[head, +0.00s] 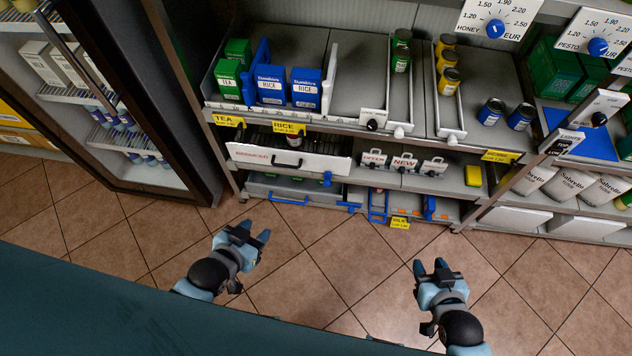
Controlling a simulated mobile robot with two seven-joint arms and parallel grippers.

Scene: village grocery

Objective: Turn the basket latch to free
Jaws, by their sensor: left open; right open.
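A grey pull-out basket (262,190) with a blue bar handle (288,200) sits on the lowest shelf of the middle rack. A small blue piece (348,206) at its right front corner looks like the latch; its setting is too small to read. My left gripper (243,237) is open and empty above the floor, in front of the basket and apart from it. My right gripper (431,268) is open and empty above the floor, further right and well clear of the rack.
Above the basket is a white-fronted drawer (285,160). More blue fittings (378,206) stand right of it near a yellow price tag (400,223). A dark-framed fridge (185,150) stands at the left. The tiled floor (335,260) before the rack is clear.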

